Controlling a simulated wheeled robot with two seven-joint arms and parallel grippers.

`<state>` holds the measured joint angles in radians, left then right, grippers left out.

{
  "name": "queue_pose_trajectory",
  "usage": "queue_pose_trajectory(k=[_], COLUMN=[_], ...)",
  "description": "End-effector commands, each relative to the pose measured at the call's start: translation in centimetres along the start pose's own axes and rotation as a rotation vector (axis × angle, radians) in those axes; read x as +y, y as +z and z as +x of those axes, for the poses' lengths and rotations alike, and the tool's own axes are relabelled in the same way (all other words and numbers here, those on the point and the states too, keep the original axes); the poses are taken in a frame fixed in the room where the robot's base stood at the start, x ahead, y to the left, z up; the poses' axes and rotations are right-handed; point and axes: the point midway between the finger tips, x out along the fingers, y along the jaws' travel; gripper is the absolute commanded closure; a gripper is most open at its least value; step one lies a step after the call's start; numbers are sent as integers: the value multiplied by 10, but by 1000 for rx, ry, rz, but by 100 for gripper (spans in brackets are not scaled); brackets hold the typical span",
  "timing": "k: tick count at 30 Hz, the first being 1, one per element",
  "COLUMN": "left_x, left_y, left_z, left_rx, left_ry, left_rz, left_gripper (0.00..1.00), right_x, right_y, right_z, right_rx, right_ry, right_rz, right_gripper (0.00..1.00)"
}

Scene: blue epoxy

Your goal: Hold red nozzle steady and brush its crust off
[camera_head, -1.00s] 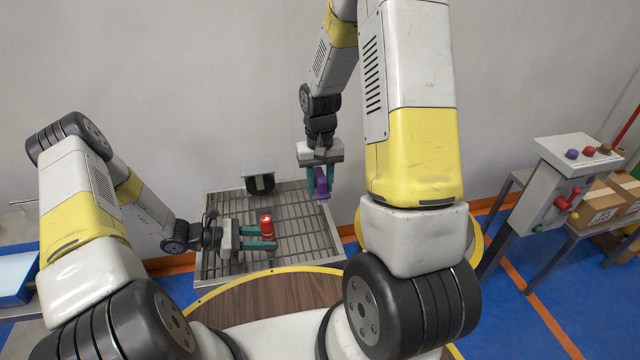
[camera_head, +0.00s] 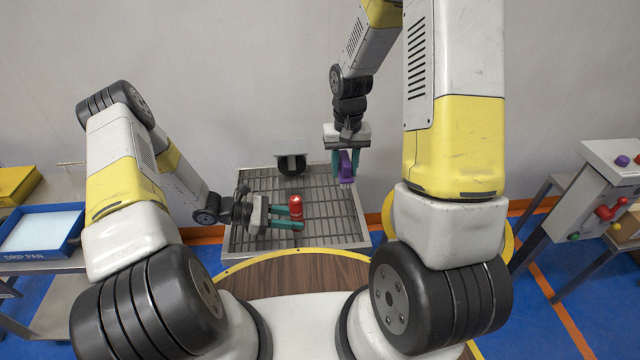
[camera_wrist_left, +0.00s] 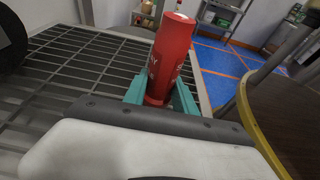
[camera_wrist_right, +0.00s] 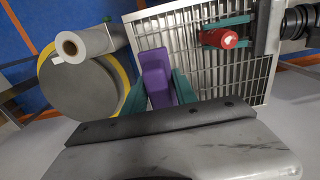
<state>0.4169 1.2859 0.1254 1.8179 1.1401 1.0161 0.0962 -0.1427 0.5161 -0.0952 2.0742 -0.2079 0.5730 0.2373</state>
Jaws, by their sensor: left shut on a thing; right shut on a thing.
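The red nozzle (camera_head: 296,207) stands upright in my left gripper (camera_head: 284,217), whose teal fingers are shut on it above the grating. In the left wrist view the nozzle (camera_wrist_left: 170,60) shows pale lettering on its side; I cannot make out crust. My right gripper (camera_head: 346,163) is shut on a purple tool (camera_head: 346,170), probably the brush, which also shows in the right wrist view (camera_wrist_right: 157,75). It hangs behind and right of the nozzle, apart from it; its bristles are not visible.
A metal grating (camera_head: 330,228) lies beneath both grippers, with a black wheel-like part (camera_head: 291,165) at its back. A blue drip pan (camera_head: 44,232) stands at left and a control box (camera_head: 598,190) at right. The right wrist view shows a white roll (camera_wrist_right: 84,44).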

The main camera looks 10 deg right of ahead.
Motion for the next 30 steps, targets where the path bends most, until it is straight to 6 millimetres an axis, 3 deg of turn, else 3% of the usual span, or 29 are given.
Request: queue_pose_trajectory(k=[6, 12, 15, 20, 30], left_x=[0, 0, 0, 0, 0], left_y=[0, 0, 0, 0, 0], left_z=[0, 0, 0, 0, 0], left_rx=[0, 0, 0, 0, 0], left_ry=[0, 0, 0, 0, 0], left_rz=[0, 0, 0, 0, 0], left_gripper=[100, 100, 100, 100, 100], right_x=[-82, -138, -151, -156, -155], right_y=[3, 15, 20, 21, 22], right_z=[-16, -28, -30, -25, 10], right_rx=[3, 2, 1, -1, -2], right_ry=[-2, -1, 1, 1, 2], right_rz=[-12, -8, -4, -1, -1], right_gripper=[98, 98, 98, 98, 98])
